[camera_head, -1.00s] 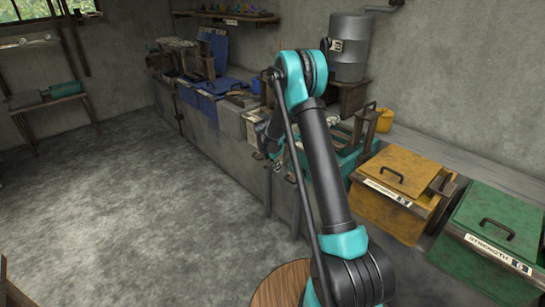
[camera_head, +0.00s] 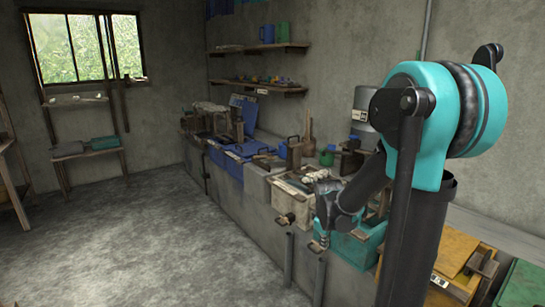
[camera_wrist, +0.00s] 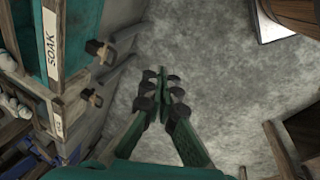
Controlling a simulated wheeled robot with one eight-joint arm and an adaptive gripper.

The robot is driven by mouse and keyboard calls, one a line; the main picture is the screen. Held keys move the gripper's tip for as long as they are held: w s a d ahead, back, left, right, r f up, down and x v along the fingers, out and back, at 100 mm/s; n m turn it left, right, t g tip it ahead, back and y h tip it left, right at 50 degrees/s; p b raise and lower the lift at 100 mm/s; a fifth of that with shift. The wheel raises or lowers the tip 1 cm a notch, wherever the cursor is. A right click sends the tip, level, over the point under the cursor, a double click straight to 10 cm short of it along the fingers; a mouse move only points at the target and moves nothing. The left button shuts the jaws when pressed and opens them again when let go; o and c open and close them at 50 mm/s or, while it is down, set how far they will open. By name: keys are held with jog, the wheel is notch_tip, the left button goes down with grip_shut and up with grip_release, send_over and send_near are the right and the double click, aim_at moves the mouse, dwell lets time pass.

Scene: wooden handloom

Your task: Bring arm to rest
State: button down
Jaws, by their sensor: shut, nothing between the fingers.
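My gripper (camera_wrist: 162,88) shows in the wrist view with its two green fingers together and nothing between them. It points down over bare grey floor. In the head view my gripper (camera_head: 322,241) hangs in front of the bench line, beside the teal box (camera_head: 352,250). My arm is bent, with its large teal elbow high at the right of that view. The arm hides part of the bench behind it.
A teal box labelled SOAK (camera_wrist: 85,30) and taps (camera_wrist: 98,50) lie left of my gripper in the wrist view. Wooden furniture (camera_wrist: 285,150) stands at lower right. In the head view, yellow (camera_head: 455,255) and green (camera_head: 525,285) bins stand at right; the floor (camera_head: 130,240) at left is clear.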

jog(key=s+f+m+t+y, duration=0.1)
jog(key=s+m, duration=0.9)
jog(key=s, duration=0.8)
jog(key=shift+d+f, duration=0.4)
jog(key=shift+d, duration=0.05)
